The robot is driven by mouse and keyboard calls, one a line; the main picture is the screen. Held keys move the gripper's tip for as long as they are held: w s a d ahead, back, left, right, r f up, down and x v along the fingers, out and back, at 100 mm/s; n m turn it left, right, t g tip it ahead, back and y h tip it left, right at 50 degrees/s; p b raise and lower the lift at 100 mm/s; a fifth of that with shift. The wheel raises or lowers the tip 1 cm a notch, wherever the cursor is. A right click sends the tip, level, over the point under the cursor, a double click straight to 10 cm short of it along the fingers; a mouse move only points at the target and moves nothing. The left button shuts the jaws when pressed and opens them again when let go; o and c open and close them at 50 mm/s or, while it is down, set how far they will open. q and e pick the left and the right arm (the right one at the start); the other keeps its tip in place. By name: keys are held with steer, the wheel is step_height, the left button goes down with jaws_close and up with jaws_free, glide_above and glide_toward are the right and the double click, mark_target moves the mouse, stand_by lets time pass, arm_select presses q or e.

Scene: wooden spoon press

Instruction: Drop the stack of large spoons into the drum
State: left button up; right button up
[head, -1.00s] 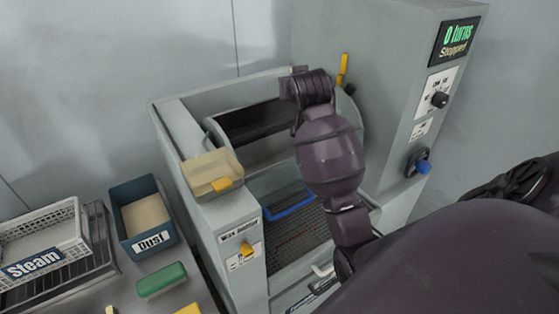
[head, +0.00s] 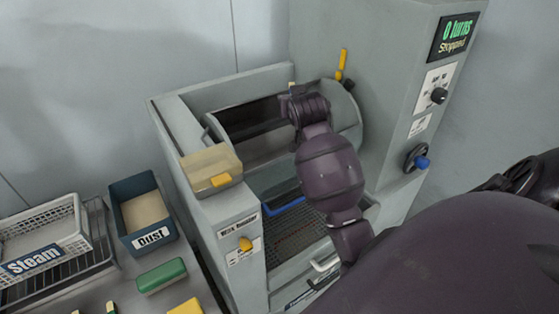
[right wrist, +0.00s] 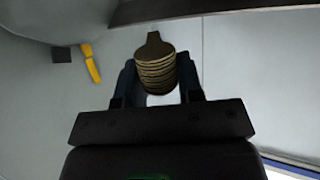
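The drum (head: 250,115) is a dark, open cylinder in the top of the grey machine, with its opening facing up. My right arm reaches over its right part from the right. The right gripper (right wrist: 159,85) has a stack of large spoons (right wrist: 157,70) between its fingers in the right wrist view. The stack shows as several brownish-yellow rounded layers, one spoon end sticking up above them. In the head view, the wrist hides most of the right gripper and the stack. My left gripper is not in view.
A tan bin (head: 211,172) sits on the machine's left edge. The blue Dust box (head: 148,238), white Steam basket (head: 70,240) and green block (head: 162,276) stand at the left. A yellow lever (head: 342,63) rises behind the drum. The display (head: 455,38) reads 0 turns, stopped.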

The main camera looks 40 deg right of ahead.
steer(key=o, duration=0.5)
steer(key=shift+s, duration=0.1)
steer(key=v, duration=1)
steer(key=shift+s+a+r+b, duration=0.2)
steer(key=shift+b, duration=0.2)
steer(key=shift+f, duration=0.1)
steer(key=s+a+f+n+g+y, duration=0.35)
steer(key=s+a+f, duration=0.45)
steer(key=s+f, duration=0.4)
steer(key=s+a+f+n+g+y, duration=0.35)
steer(key=s+a+f, duration=0.35)
steer(key=s+f, duration=0.55)
steer(key=w+f+t+b, duration=0.2)
steer(key=w+f+t, duration=0.5)
steer(key=f, duration=0.5)
steer(key=shift+w+f, duration=0.15)
steer(key=shift+w, duration=0.4)
